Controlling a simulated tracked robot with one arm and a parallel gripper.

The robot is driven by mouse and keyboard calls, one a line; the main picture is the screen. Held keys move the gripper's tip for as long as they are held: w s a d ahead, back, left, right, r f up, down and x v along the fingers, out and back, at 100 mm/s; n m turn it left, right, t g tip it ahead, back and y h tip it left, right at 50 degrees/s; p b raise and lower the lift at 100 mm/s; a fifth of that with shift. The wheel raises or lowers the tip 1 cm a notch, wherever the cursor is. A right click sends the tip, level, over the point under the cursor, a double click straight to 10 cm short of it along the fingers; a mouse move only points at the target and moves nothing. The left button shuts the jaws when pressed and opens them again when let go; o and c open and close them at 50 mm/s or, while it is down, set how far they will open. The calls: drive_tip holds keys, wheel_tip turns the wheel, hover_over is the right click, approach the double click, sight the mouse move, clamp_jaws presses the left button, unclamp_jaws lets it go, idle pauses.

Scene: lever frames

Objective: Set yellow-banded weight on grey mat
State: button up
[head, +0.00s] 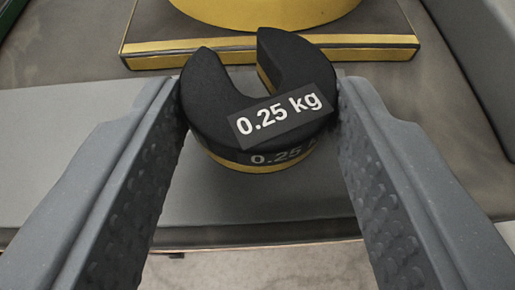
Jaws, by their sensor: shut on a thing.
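The yellow-banded weight (210,107) is a black slotted disc with a yellow band low on its side and a label reading 0.25 kg. Its slot opens toward the far side. My gripper (258,112) is shut on it, with one finger against its left side and one against its right. A grey flat surface (260,210), which may be the grey mat, lies under and in front of the weight. I cannot tell whether the weight touches it or is held just above.
Behind the weight stands a yellow round base on a dark plate with a yellow edge (370,41). A grey rail-like part (480,50) runs along the upper right. The grey surface ends at a near edge, with a paler floor (260,268) below.

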drive_tip(key=shift+f, duration=0.65)
drive_tip(key=shift+r, duration=0.15)
drive_tip(key=o, duration=1.2)
drive_tip(key=shift+c, duration=0.2)
drive_tip(key=p+v, duration=0.1)
drive_tip(key=v, duration=1.1)
drive_tip(key=shift+p, duration=0.35)
